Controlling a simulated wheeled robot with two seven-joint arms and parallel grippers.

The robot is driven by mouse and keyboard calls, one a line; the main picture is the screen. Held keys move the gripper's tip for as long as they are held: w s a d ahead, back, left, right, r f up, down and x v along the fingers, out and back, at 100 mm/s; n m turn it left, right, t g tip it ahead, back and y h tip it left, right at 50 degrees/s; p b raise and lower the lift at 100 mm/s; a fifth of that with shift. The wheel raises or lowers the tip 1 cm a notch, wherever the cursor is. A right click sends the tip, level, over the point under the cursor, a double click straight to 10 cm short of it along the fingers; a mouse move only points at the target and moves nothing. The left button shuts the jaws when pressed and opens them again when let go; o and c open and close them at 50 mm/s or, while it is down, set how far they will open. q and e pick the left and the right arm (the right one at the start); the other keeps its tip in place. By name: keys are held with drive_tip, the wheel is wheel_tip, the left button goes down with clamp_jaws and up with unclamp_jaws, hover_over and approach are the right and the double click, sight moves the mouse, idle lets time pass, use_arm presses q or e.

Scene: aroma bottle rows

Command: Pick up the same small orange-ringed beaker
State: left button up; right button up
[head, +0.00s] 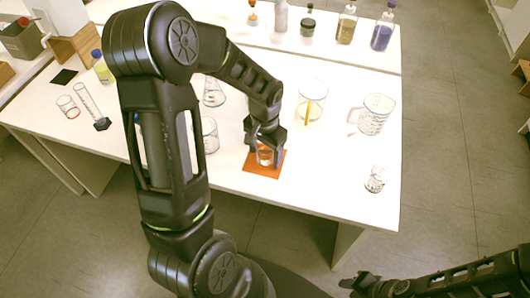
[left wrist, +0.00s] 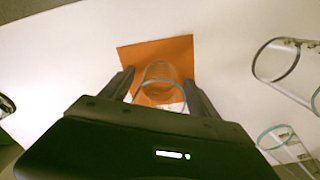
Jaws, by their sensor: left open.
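A small clear beaker (head: 265,157) stands upright on the square orange mat (head: 253,170) near the table's front edge. It also shows in the left wrist view (left wrist: 160,74), with the orange mat (left wrist: 135,55) around it; orange shows through its glass, so its ring colour is hard to tell. My left gripper (head: 265,149) is open, its fingers on either side of this beaker; I cannot tell whether they touch it. Another small beaker with an orange-red ring (head: 68,107) is at the table's left. My right gripper (head: 360,284) is low at the bottom right, away from the table, its jaws unclear.
Clear glassware stands close by: a flask (head: 213,92), a beaker (head: 209,136) left of the mat, a large beaker (head: 312,102), a jug (head: 376,114) and a small beaker (head: 375,180). Bottles line the back shelf.

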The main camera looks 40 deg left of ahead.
use_arm(q)
drive_tip(key=shift+c, duration=0.4)
clamp_jaws()
drive_tip(key=shift+r, duration=0.15)
idle(0.4)
wheel_tip(320, 180, up, 10)
idle(0.9)
idle(0.6)
